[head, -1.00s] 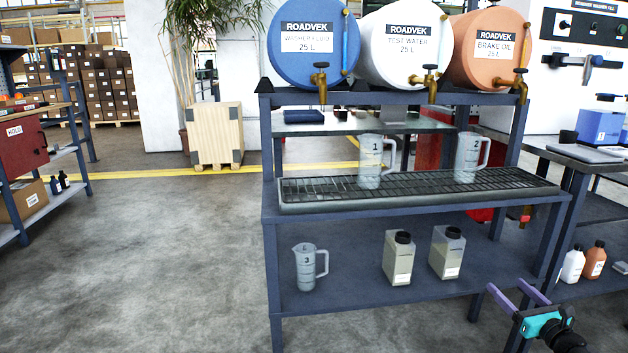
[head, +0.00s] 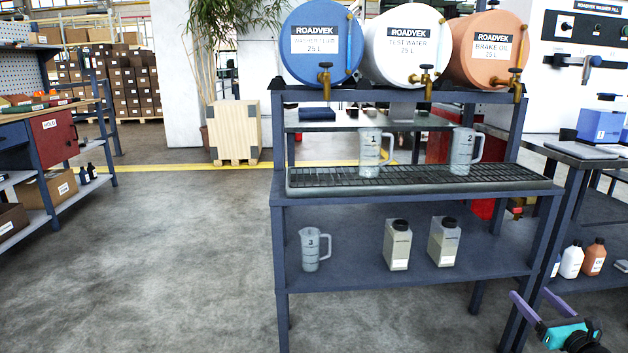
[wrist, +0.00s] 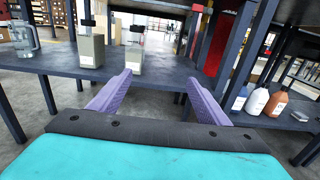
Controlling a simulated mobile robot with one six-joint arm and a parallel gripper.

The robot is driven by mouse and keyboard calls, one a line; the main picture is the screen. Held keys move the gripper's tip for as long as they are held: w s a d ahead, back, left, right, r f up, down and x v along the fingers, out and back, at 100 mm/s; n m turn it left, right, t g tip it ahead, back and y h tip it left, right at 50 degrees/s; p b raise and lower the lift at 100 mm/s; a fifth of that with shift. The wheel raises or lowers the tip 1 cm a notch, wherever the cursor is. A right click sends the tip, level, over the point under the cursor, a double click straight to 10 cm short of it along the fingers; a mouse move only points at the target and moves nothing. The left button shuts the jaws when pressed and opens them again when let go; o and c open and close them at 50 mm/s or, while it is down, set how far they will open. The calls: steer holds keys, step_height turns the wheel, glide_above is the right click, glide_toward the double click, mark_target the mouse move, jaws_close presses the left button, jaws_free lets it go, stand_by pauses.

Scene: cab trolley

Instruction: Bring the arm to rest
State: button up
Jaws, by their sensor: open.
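My gripper (head: 537,308) is at the lower right of the head view, low in front of the trolley's right end. Its two purple fingers are apart with nothing between them. In the wrist view my gripper (wrist: 157,92) is open and empty, pointing toward the trolley's lower shelf (wrist: 165,77). That shelf carries two capped bottles, one (head: 397,245) left of the other (head: 443,242), and jug 3 (head: 315,250) further left. The arm behind the gripper is mostly out of the picture.
Jugs 1 (head: 371,155) and 2 (head: 462,152) stand on the drip grate (head: 410,178) under three drums. A bench (head: 585,152) stands close on the right, with white and orange bottles (head: 594,257) low down. The floor (head: 180,260) left of the trolley is clear.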

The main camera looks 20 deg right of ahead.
steer(key=w+a+r+n+y+p, duration=0.25)
steer(key=w+a+y+p, duration=0.85)
steer(key=w+a, duration=1.55)
steer(key=w+a+f+m+g+h+p, duration=0.15)
steer(key=w+a+m+p, duration=0.35)
steer(key=a, duration=0.6)
steer(key=w+a+f+m+h+p, duration=0.2)
steer(key=w+a+f+p, duration=0.1)
steer(key=a+p, duration=0.65)
steer(key=s+a+f+m+g+h+p, duration=0.4)
steer(key=s+a+f+m+g+p, duration=0.4)
steer(key=s+a+f+m, duration=0.55)
steer(key=s+a+f+m+g+y, duration=0.1)
steer(key=s+m+g, duration=0.5)
steer(key=s, duration=0.8)
steer(key=s+a+f+m+g+y, duration=0.1)
steer(key=s+m+g, duration=0.6)
steer(key=s, duration=0.8)
steer(key=a+f+m, duration=0.1)
steer(key=a, duration=0.1)
steer(key=shift+a+b, duration=0.3)
